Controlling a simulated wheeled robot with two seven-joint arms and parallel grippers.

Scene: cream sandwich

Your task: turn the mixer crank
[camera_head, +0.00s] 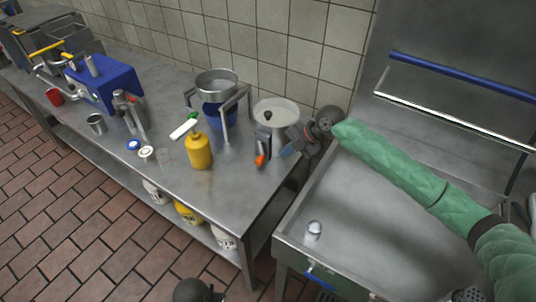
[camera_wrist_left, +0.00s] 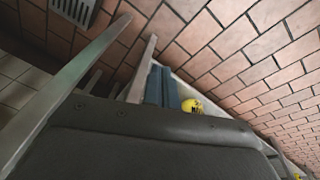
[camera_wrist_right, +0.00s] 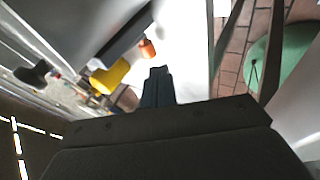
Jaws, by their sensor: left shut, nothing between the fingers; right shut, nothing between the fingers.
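The mixer looks like a steel pot of pale cream (camera_head: 280,105) at the right end of the steel table. A grey crank arm on its front carries an orange handle (camera_head: 260,160), which also shows in the right wrist view (camera_wrist_right: 147,48). My right gripper (camera_head: 287,151) is just right of the handle, apart from it. Its blue-grey fingers are shut and empty in the right wrist view (camera_wrist_right: 157,73). My left gripper shows in the left wrist view (camera_wrist_left: 163,75), shut and empty, over the tiled floor and away from the mixer.
A yellow bottle (camera_head: 199,152) stands left of the crank. A steel pot on a stand (camera_head: 217,83) is behind it. A blue machine (camera_head: 104,83) and cups stand farther left. A steel sink unit (camera_head: 375,215) adjoins the table on the right, under my right arm.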

